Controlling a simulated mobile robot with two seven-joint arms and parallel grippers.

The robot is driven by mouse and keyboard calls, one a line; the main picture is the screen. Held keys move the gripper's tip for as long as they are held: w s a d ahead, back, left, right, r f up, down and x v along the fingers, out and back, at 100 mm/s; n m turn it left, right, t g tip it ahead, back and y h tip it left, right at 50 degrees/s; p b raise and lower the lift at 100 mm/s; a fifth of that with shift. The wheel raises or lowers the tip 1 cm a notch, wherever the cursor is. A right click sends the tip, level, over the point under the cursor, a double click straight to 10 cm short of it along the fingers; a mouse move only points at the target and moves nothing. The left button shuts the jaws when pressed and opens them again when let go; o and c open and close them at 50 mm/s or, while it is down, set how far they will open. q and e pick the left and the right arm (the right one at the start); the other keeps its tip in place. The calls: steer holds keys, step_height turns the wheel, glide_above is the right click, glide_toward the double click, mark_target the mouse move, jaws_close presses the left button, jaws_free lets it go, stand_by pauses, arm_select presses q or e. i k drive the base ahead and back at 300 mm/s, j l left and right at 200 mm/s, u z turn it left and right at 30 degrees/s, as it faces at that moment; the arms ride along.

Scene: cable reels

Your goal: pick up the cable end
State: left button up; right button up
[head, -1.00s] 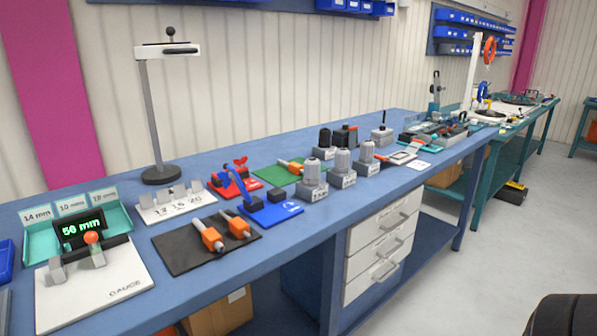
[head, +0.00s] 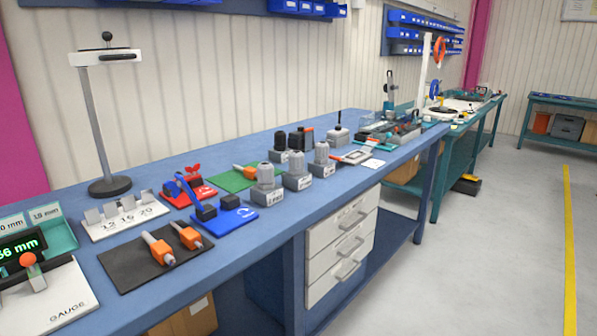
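I cannot make out a cable end at this distance. An orange coil (head: 439,51) hangs high by a white post (head: 427,70) at the far teal bench. A blue coil (head: 434,90) is below it, at bench height. Neither of my grippers is in the head view.
A long blue workbench (head: 245,226) runs from lower left to centre, carrying a gauge (head: 58,300), a black mat (head: 124,270), several grey fittings and a lamp stand (head: 110,187). A teal bench (head: 459,150) stands beyond. The grey floor (head: 480,265) at right is clear.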

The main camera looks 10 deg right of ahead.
mark_target(251, 173)
steer(key=l+u, duration=0.15)
steer(key=u, duration=0.7)
steer(key=l+u, duration=0.85)
steer(key=l, duration=0.4)
steer(key=k+l+u, duration=0.15)
steer(key=l, duration=0.35)
